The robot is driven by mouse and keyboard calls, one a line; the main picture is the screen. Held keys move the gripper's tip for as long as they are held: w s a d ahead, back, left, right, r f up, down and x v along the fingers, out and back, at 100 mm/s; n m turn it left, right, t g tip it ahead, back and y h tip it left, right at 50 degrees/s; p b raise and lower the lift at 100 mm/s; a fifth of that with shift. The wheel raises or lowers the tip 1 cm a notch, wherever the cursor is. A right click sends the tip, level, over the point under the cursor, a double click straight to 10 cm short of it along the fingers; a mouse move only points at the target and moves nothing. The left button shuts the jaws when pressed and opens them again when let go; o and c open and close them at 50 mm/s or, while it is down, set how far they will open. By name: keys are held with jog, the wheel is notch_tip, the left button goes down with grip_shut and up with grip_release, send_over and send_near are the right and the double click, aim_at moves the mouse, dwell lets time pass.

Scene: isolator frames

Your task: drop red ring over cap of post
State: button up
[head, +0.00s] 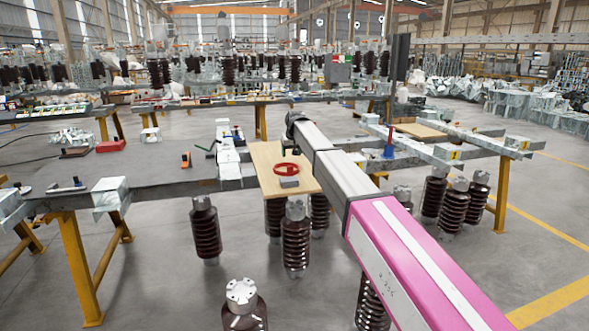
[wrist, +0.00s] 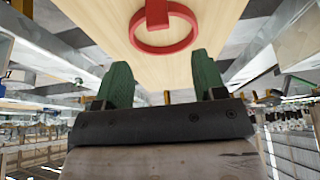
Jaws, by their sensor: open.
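The red ring (head: 276,170) lies on a light wooden board (head: 268,151) in the middle of the head view, beside a small grey block (head: 289,182). In the wrist view the ring, with its red tab (wrist: 157,14), shows against the wooden board (wrist: 100,20). My gripper (wrist: 163,62) is open, its two green fingers apart and empty, pointing toward the ring without holding it. In the head view the gripper is not visible. Several ribbed brown posts with grey caps (head: 296,210) stand below; I cannot tell which is the task's post.
A grey beam frame (head: 160,190) on yellow legs spans the left. A small blue upright (head: 389,148) stands on the right frame. More capped posts (head: 453,205) stand at right. Open grey floor (head: 140,285) lies at lower left.

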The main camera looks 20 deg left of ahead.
aim_at(290, 167)
jog(key=x, duration=1)
jog(key=shift+s+d+f, duration=0.1)
jog(key=shift+d+f, duration=0.1)
jog(key=shift+f, duration=0.1)
jog(key=c, duration=1)
